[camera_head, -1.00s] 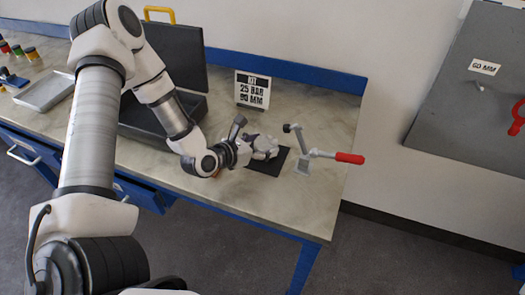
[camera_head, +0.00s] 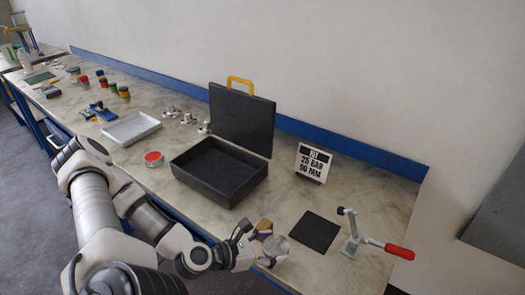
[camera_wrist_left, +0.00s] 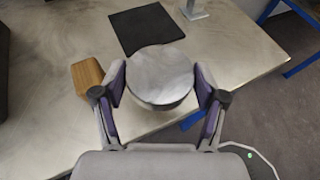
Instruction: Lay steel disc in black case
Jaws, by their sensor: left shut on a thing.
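My left gripper (camera_head: 266,246) is shut on a round grey steel disc (camera_head: 277,249), off the black mat, near the table's front edge. In the left wrist view the fingers of the gripper (camera_wrist_left: 161,84) press the steel disc (camera_wrist_left: 160,72) from both sides; its flat face shows. The black case (camera_head: 198,183) stands open on the table, left of and behind the gripper. Its lid (camera_head: 242,120) is upright with a yellow handle, and its inside looks empty. My right gripper is not in view.
A square black mat (camera_head: 314,231) lies bare right of the gripper, beside a red-handled clamp (camera_head: 352,238). A sign (camera_head: 313,163) stands behind. A wooden block (camera_wrist_left: 87,76) is near the left finger.

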